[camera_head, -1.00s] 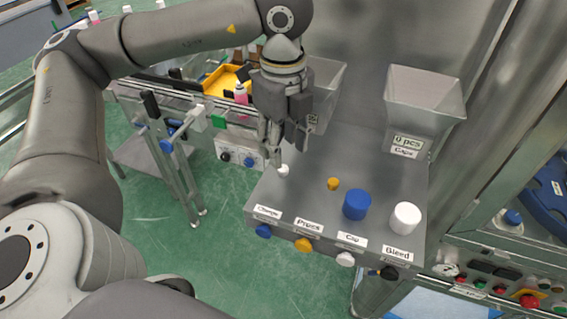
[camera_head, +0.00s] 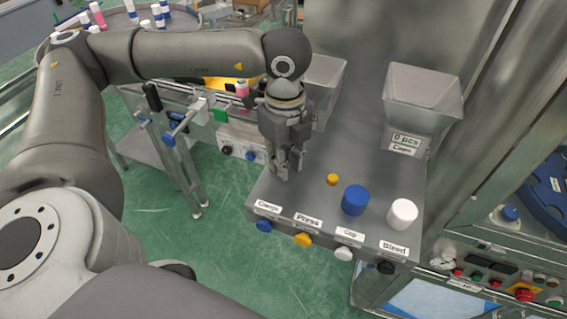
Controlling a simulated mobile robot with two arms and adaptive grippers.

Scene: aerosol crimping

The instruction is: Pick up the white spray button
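My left gripper (camera_head: 287,172) points down at the left part of the grey metal shelf (camera_head: 300,196), above the "Charge" label. Its fingers are close together, with the tips low near the shelf top. The small white spray button is not visible now; the fingers cover the spot where it stood. I cannot tell whether they are shut on it. My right gripper is not in view.
To the right on the shelf stand a small yellow button (camera_head: 333,180), a blue cap (camera_head: 355,200) and a white cap (camera_head: 402,214). Coloured knobs line the front edge. A grey "Caps" bin (camera_head: 422,95) hangs behind. A metal cabinet stands at right.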

